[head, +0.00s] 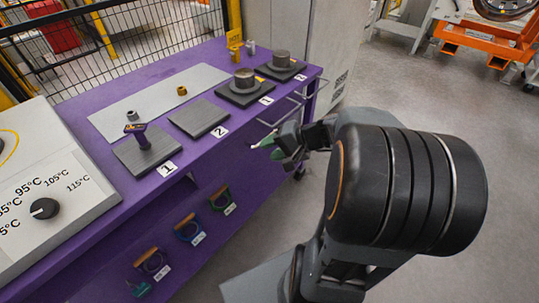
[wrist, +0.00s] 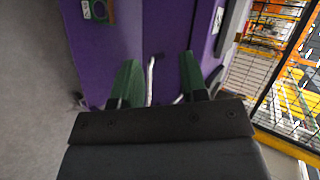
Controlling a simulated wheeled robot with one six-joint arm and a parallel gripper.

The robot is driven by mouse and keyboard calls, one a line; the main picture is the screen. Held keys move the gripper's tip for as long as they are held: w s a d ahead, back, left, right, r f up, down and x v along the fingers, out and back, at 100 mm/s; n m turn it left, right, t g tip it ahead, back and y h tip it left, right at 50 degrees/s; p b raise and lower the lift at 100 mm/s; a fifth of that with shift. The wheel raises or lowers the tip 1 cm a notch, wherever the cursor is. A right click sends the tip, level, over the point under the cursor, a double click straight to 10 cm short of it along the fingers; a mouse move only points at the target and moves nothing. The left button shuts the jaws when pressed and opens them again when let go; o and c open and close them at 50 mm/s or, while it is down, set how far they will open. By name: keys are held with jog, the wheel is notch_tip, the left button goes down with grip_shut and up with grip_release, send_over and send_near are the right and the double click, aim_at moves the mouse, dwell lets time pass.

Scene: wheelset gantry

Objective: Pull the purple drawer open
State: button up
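The purple drawer (wrist: 165,35) is part of the purple workbench (head: 225,165), at the bench's right end in the head view. Its thin silver bar handle (wrist: 151,78) shows in the wrist view. My gripper (wrist: 159,82) is open, with one green finger on each side of this handle and visible gaps between. In the head view my gripper (head: 272,147) is beside the bench's front face, close to the silver handles. The drawer looks closed. Its edges are partly hidden by my gripper and arm in the head view.
A second handle (wrist: 178,99) is close to the right finger in the wrist view. Coloured rings hang on the lower front. The grey floor (head: 420,90) beyond my arm is clear.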

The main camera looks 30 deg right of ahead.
aim_at(270, 133)
jog(key=w+d+f+m+t+h+b, duration=0.25)
jog(key=d+f+m+t+b, duration=0.4)
jog(key=d, duration=0.55)
jog(key=shift+n+t+y, duration=0.35)
jog(key=shift+n, duration=0.5)
jog(key=b+x, duration=0.1)
jog(key=x, duration=0.3)
jog(key=b+x, duration=0.1)
jog(key=x, duration=0.4)
jog(key=b+x, duration=0.1)
jog(key=x, duration=0.4)
jog(key=shift+w+d+f, duration=0.1)
jog(key=shift+w+f, duration=0.05)
jog(key=shift+f, duration=0.2)
jog(key=shift+c, duration=0.5)
grip_shut()
